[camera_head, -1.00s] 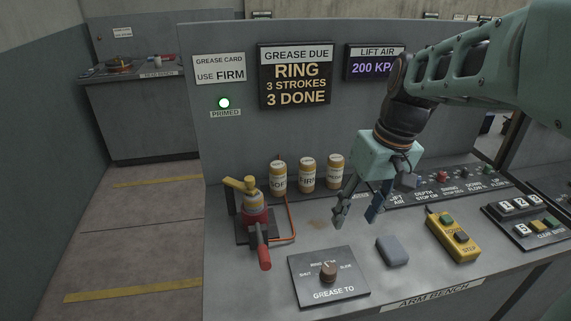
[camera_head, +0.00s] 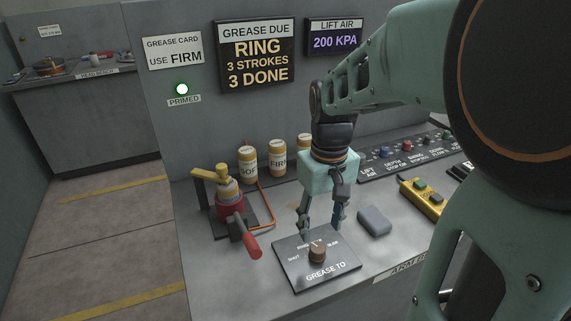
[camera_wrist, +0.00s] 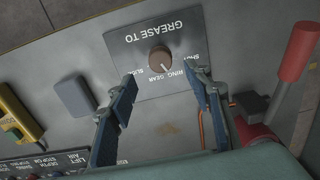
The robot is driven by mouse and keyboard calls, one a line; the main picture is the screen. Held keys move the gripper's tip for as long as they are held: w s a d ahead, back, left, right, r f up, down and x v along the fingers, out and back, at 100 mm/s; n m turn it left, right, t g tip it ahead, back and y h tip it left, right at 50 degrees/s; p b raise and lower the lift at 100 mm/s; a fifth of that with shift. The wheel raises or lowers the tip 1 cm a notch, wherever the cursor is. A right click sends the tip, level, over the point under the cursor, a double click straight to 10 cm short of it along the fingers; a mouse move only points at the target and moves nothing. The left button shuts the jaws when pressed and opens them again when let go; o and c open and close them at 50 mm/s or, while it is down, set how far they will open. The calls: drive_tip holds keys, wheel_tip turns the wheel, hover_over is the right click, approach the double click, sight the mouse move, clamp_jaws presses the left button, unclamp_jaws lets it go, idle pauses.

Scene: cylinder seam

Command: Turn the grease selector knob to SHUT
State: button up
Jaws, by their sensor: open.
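The brown grease selector knob (camera_head: 317,253) stands on the dark GREASE TO plate (camera_head: 335,280), labelled SHUT at the left, RING GEAR in the middle and SLIDE at the right. In the wrist view the knob (camera_wrist: 160,58) appears upside down, and its white pointer mark faces RING GEAR. My gripper (camera_head: 320,230) is open and points down just behind the knob, above the plate's back edge. In the wrist view its two fingers lie on either side of the knob's line, apart from it. Nothing is between the fingers.
A grease pump with a red handle (camera_head: 243,237) stands left of the plate. A grey block (camera_head: 374,221) and a yellow STEP box (camera_head: 422,198) lie to the right. Labelled canisters (camera_head: 278,158) stand behind. The sign (camera_head: 257,55) reads RING, 3 STROKES, 3 DONE.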

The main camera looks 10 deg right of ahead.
sight(318, 248)
wheel_tip(318, 248, down, 7)
drive_tip(key=shift+f, duration=0.1)
idle(0.3)
drive_tip(key=c, duration=1.1)
